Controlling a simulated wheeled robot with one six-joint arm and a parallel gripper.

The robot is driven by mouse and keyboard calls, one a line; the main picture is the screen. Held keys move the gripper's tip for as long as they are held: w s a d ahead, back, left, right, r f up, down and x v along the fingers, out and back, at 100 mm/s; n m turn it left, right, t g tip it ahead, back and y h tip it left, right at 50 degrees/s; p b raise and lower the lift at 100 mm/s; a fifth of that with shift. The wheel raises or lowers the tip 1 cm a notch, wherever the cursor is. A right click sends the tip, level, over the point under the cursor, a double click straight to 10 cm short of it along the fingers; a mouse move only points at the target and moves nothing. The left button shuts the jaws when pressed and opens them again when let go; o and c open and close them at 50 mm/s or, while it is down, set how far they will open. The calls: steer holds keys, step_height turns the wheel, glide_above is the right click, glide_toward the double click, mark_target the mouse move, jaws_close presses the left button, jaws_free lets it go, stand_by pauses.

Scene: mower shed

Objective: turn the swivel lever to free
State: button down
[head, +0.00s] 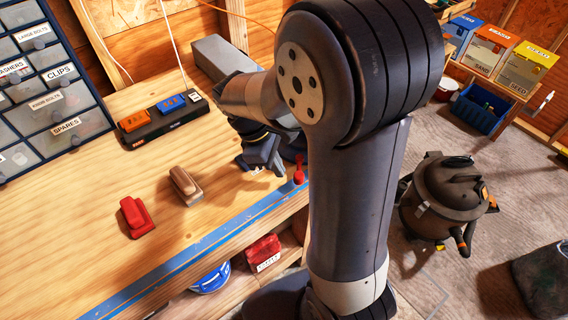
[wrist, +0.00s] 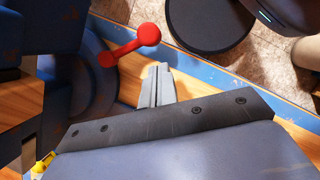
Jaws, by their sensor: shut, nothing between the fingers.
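The red swivel lever (wrist: 125,47) shows in the wrist view, with a round knob at its upper right end. Its other end meets a blue round-based fixture (wrist: 92,85) at the left. In the head view the lever (head: 299,170) is a small red piece by the bench's front edge, partly beside my arm. My gripper (wrist: 158,70) is shut and empty. Its fingertips are just below the knob in the wrist view, with a gap between them in the picture. I cannot tell the difference in height. No free or locked marking is readable.
The wooden bench (head: 85,235) holds a red stapler-like object (head: 135,217), a brown-handled block (head: 186,186) and a black tray (head: 165,122) with orange and blue pieces. Drawers (head: 50,100) stand at the left. A shop vacuum (head: 445,197) stands on the floor at right.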

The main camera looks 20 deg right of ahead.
mark_target(296, 176)
steer(key=shift+s+d, duration=0.45)
steer(key=shift+d, duration=0.25)
steer(key=shift+s+d+n+t+h+p, duration=0.3)
steer(key=shift+s+d+n+t+p, duration=0.2)
steer(key=shift+n, duration=0.7)
steer(key=shift+s+d, duration=0.2)
steer(key=shift+s, duration=0.05)
steer(key=shift+s+d, duration=0.15)
steer(key=shift+d, duration=0.1)
steer(key=shift+a, duration=0.1)
